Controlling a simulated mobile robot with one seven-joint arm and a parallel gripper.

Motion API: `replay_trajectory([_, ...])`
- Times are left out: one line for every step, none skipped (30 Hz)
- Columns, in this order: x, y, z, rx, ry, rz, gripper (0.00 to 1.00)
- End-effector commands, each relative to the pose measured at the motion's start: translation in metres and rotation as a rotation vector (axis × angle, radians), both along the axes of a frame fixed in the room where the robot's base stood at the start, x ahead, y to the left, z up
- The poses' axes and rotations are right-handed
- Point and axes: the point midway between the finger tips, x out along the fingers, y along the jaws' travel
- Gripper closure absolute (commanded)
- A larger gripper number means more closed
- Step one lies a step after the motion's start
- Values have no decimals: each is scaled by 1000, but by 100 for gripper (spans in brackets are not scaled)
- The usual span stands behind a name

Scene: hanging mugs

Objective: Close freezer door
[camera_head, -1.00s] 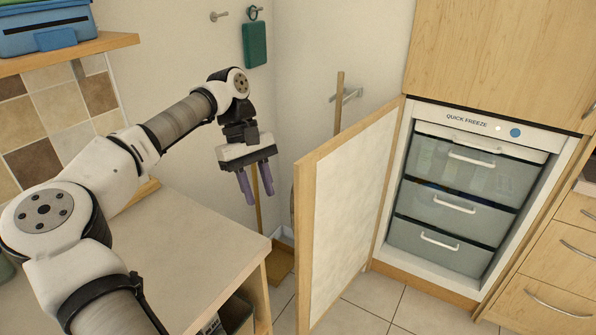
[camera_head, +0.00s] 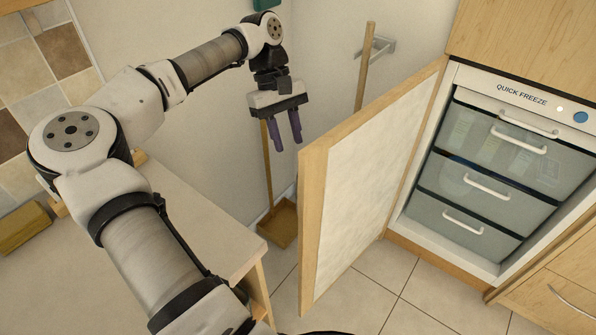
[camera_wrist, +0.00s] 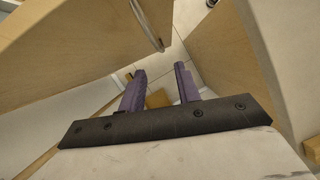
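The freezer door (camera_head: 365,185) stands wide open, its pale inner panel facing the freezer and its wooden edge toward me. The freezer (camera_head: 490,165) shows several drawers with white handles, all pushed in, under a "QUICK FREEZE" strip. My gripper (camera_head: 287,145) hangs fingers down to the left of the door, on its outer side, apart from it. Its two purple fingers are spread with nothing between them. In the wrist view the fingers (camera_wrist: 160,92) are also apart, and a wooden panel with a handle (camera_wrist: 148,25) shows beyond them at the top.
A countertop (camera_head: 190,215) lies below my arm at the left. A wooden-handled dustpan or broom (camera_head: 279,222) stands in the corner behind my gripper. A rail (camera_head: 379,47) is on the wall behind the door. Tiled floor (camera_head: 385,290) is open in front of the freezer.

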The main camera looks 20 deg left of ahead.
Motion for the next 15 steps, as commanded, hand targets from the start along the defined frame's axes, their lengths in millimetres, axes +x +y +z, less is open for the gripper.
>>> replay_trajectory([-4, -3, -8, 1, 4, -2, 67])
replay_trajectory([-5, -5, -14, 0, 3, -2, 67])
replay_trajectory([-8, -8, -22, 0, 3, -2, 67])
replay_trajectory([-9, -10, -28, 0, 3, -1, 67])
replay_trajectory([-11, -12, -34, -1, 3, -2, 67])
replay_trajectory([-13, -14, -42, -1, 3, -2, 67])
replay_trajectory([-15, -16, -48, -2, 3, -3, 67])
replay_trajectory([-16, -18, -53, -1, 2, -2, 67])
replay_trajectory([-18, -20, -60, 0, 2, -2, 67])
replay_trajectory([-19, -21, -65, -1, 2, -3, 67])
replay_trajectory([-21, -23, -69, -2, 2, -1, 67])
replay_trajectory([-21, -24, -75, -1, 2, -1, 67])
replay_trajectory([-22, -26, -78, -1, 2, -1, 67])
replay_trajectory([-23, -26, -82, -1, 2, -1, 67])
replay_trajectory([-24, -27, -85, 0, 1, -1, 67])
